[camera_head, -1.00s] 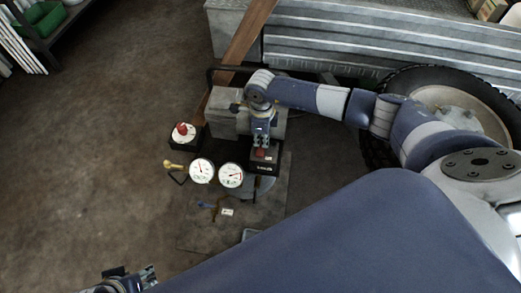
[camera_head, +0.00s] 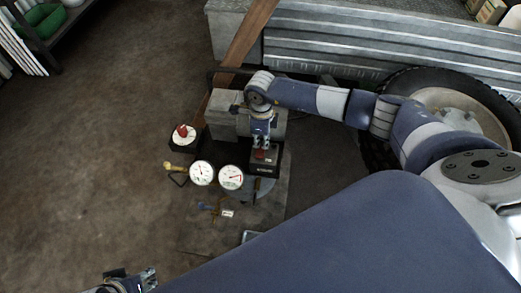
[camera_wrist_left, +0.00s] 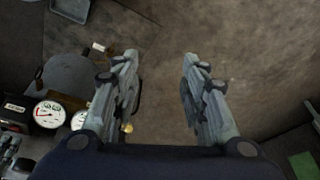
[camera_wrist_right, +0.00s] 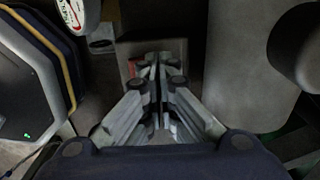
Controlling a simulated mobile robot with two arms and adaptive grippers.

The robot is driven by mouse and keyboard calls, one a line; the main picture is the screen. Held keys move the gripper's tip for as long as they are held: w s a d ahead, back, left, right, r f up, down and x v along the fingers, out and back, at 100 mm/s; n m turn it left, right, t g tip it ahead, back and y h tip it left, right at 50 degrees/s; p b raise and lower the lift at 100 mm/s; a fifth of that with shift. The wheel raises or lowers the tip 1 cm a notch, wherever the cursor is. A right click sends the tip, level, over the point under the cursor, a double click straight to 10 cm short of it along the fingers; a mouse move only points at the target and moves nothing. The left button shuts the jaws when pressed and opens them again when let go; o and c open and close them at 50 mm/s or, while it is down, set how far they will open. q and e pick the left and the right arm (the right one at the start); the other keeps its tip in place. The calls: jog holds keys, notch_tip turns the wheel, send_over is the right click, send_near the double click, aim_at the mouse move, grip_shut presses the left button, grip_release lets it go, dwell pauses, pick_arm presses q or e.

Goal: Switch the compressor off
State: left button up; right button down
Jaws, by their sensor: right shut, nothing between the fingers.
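The compressor (camera_head: 222,125) stands on the floor in the head view, a grey body with two white dial gauges (camera_head: 231,177) in front. A black switch box (camera_head: 265,171) with a red switch (camera_head: 260,155) sits at its right. My right gripper (camera_head: 263,150) is shut and empty, pointing down at the switch box, its tips right by the red part. In the right wrist view the shut fingers (camera_wrist_right: 160,65) cover much of the box; a bit of red (camera_wrist_right: 134,68) shows left of them. Contact cannot be told. My left gripper (camera_wrist_left: 160,75) is open and empty, away from the compressor.
A red knob (camera_head: 182,131) on a black block and a brass fitting (camera_head: 172,165) stand left of the gauges. A wooden plank (camera_head: 245,40) leans behind. A ribbed metal panel (camera_head: 380,50) and a large tyre (camera_head: 480,95) lie to the right. The floor at left is clear.

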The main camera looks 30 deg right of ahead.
jog(key=shift+r, duration=0.6)
jog(key=shift+r+p, duration=0.25)
jog(key=shift+p, duration=0.2)
jog(key=shift+r+p, duration=0.55)
jog(key=shift+r, duration=0.2)
jog(key=shift+r+p, duration=0.6)
jog(key=shift+r, duration=0.15)
jog(key=shift+r+p, duration=0.35)
jog(key=shift+r, duration=0.15)
pick_arm(q)
notch_tip(320, 180, down, 13)
jog(key=shift+d+f+g, duration=0.15)
jog(key=shift+f+g, duration=0.05)
jog(key=shift+g, duration=0.2)
